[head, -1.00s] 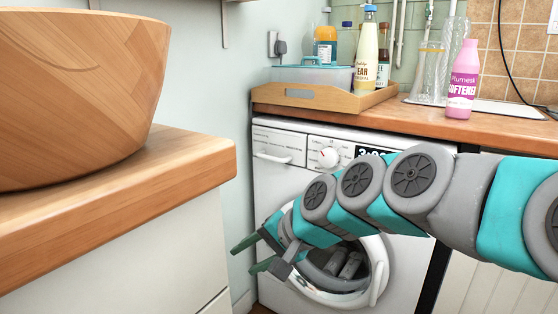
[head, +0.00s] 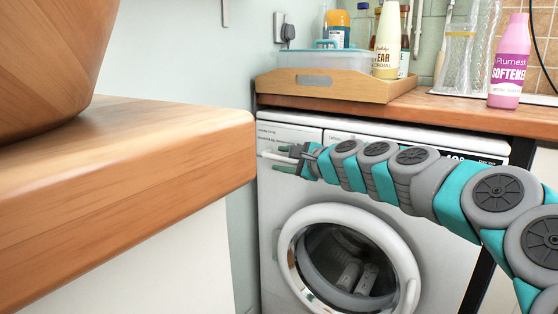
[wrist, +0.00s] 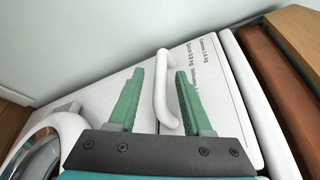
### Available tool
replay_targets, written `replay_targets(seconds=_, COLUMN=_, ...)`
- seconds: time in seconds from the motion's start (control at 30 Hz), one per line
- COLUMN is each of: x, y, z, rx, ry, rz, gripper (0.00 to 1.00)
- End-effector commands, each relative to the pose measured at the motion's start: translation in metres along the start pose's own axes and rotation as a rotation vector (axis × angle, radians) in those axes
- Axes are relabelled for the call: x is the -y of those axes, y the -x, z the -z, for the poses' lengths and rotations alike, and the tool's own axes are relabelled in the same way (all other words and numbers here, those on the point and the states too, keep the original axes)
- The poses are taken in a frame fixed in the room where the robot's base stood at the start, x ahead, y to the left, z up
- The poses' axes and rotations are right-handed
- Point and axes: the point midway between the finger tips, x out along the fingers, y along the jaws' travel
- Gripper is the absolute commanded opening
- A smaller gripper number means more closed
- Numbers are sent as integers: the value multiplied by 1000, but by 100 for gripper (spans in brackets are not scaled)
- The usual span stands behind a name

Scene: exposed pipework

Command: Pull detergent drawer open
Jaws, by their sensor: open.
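The detergent drawer (head: 291,132) is at the top left of the white washing machine, and its front looks flush with the panel. Its white bar handle (wrist: 161,92) shows in the wrist view between the two green fingers of my gripper (wrist: 156,98). The fingers are open, one on each side of the handle, with a gap visible on both sides. In the head view my gripper (head: 277,159) is at the drawer front, and the handle is partly hidden by it. The washing machine (head: 278,230) has its round door (head: 292,262) shut below.
A wooden counter (head: 150,165) with a wooden bowl (head: 45,60) stands close on the left. Above the machine, a worktop (head: 450,112) holds a wooden tray (head: 330,88) with bottles and a pink softener bottle (head: 509,65). The wall is close to the machine's left side.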

Motion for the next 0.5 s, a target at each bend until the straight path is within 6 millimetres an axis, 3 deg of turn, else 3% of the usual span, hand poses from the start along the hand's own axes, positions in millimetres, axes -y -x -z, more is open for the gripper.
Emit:
replay_targets(seconds=0.2, x=1, y=-18, z=0, rx=0, ry=1, rz=2, gripper=50)
replay_targets(seconds=0.5, x=1, y=-21, z=0, rx=0, ry=1, rz=1, gripper=50)
